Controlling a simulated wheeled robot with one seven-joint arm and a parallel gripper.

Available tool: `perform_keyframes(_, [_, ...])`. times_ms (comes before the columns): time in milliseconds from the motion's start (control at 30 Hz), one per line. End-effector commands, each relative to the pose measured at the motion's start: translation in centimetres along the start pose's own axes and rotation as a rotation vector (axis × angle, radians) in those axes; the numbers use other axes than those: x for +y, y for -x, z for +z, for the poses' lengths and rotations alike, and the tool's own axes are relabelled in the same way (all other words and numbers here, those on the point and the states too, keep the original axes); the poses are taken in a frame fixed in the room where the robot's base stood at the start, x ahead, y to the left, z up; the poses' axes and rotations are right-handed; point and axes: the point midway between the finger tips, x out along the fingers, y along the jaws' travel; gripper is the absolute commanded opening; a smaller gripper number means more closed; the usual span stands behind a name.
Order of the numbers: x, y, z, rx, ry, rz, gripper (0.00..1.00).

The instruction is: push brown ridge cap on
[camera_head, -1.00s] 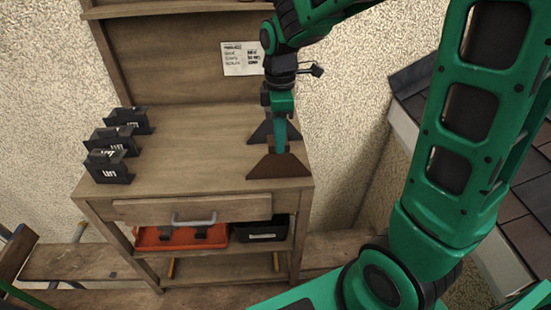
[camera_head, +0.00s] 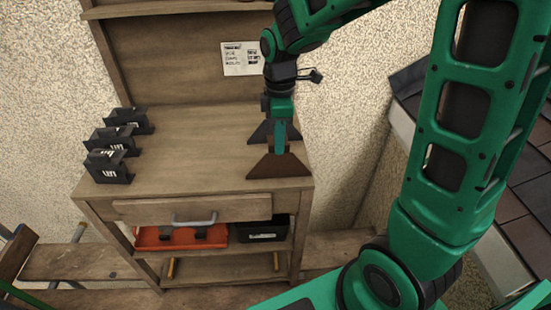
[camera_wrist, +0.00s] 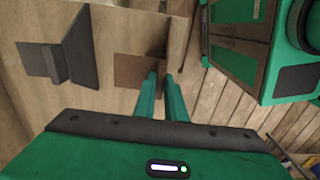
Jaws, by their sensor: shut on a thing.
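The brown ridge cap (camera_head: 280,167) stands near the front right corner of the wooden workbench's top. It also shows in the wrist view (camera_wrist: 130,72). My gripper (camera_head: 280,149) points down from above and is shut on the upright part at the top of the cap. In the wrist view the two green fingers (camera_wrist: 162,80) come close together at the cap, and they hide part of the grip. The cap appears to rest on the bench top. A dark grey ridge cap (camera_head: 259,132) stands just behind it, apart from my gripper.
Several black holders (camera_head: 108,166) stand in a row along the left of the workbench (camera_head: 190,165). An orange tray (camera_head: 158,238) and a black bin (camera_head: 262,230) sit on the shelf below the drawer. A tiled roof edge (camera_head: 405,120) lies to the right. The bench middle is clear.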

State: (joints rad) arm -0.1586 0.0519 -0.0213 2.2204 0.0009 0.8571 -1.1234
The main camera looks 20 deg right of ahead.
Motion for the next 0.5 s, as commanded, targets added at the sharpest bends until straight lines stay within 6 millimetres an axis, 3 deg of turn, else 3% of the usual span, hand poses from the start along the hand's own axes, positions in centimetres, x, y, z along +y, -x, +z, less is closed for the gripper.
perform_keyframes(500, [0.1, 1.9, 0.0, 0.001, 0.0, 0.002, 0.0])
